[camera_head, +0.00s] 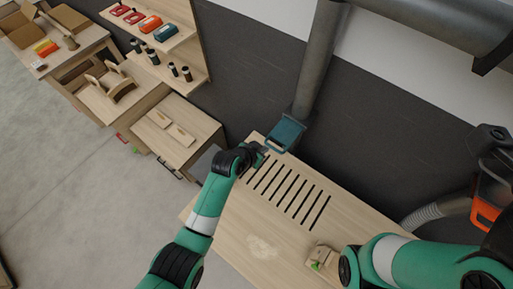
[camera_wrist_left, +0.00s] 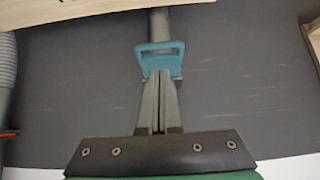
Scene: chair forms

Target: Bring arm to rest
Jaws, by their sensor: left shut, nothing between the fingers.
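My left arm reaches up from the bottom of the head view, and its left gripper (camera_head: 262,153) hangs over the far left edge of the slotted wooden table (camera_head: 262,213). In the left wrist view the two grey fingers of this gripper (camera_wrist_left: 160,74) lie together with nothing between them. A teal hood with a loop handle (camera_head: 285,134) is just beyond the fingertips; it also shows in the left wrist view (camera_wrist_left: 160,48). I cannot tell whether they touch. Of my right arm only green and black links show; its gripper is not in view.
A small wooden piece with a green spot (camera_head: 321,257) lies near the table's right side. A grey duct (camera_head: 318,65) rises behind the hood. A wooden cabinet (camera_head: 178,130) and shelves (camera_head: 165,35) stand to the left. An orange and black machine (camera_head: 487,209) stands right.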

